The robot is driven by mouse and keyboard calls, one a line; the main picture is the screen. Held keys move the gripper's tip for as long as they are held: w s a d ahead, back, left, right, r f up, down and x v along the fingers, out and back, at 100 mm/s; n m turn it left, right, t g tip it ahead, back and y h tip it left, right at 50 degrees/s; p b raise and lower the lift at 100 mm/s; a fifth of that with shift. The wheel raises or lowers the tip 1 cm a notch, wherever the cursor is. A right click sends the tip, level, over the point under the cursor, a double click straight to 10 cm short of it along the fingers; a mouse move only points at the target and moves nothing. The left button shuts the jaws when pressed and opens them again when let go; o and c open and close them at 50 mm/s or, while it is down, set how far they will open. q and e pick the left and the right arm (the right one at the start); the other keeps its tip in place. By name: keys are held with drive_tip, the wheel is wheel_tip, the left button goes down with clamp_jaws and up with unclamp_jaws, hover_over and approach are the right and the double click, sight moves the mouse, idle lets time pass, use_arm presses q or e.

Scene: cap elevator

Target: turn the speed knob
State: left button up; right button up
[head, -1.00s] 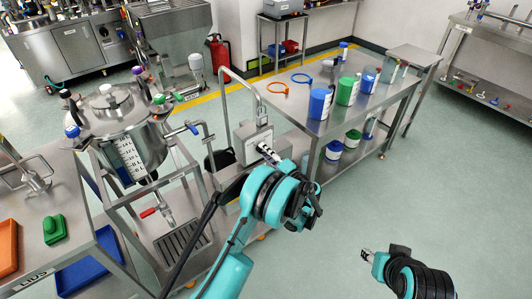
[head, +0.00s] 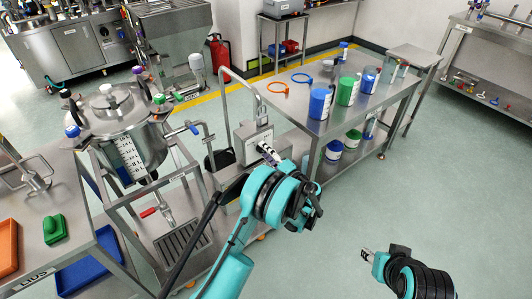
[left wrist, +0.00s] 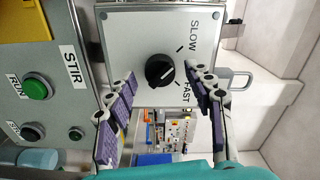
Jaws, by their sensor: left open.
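The speed knob (left wrist: 160,70) is a round black dial on a grey metal control box, which also shows in the head view (head: 258,140). The words SLOW and FAST are printed beside the knob, with dark tick marks. My left gripper (left wrist: 161,75) is open, with one purple-padded finger on each side of the knob in the left wrist view. I see gaps between the pads and the knob; I cannot tell the depth. In the head view my left gripper (head: 269,155) is in front of the box and hides part of it. My right gripper (head: 367,254) is at lower right, over the floor, away from the box.
A STIR panel with a green RUN button (left wrist: 35,89) is left of the knob. A steel vessel (head: 122,130) stands left of the box. A steel table (head: 300,100) with blue and green containers stands to the right. The floor at right is clear.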

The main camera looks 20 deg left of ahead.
use_arm(q)
drive_tip(key=v, duration=1.1)
drive_tip(key=shift+s+d, duration=0.3)
drive_tip(key=s+a+r+n+g+h, duration=0.1)
drive_tip(key=s+a+r+g+h, duration=0.4)
drive_tip(key=s+a+r, duration=0.4)
drive_tip(key=s+d+n+t+h, duration=0.1)
drive_tip(key=s+n+h, duration=0.3)
drive_tip(key=s+h, duration=0.5)
drive_tip(key=s+d, duration=0.1)
drive_tip(key=s, duration=1)
drive_tip(key=shift+r, duration=0.2)
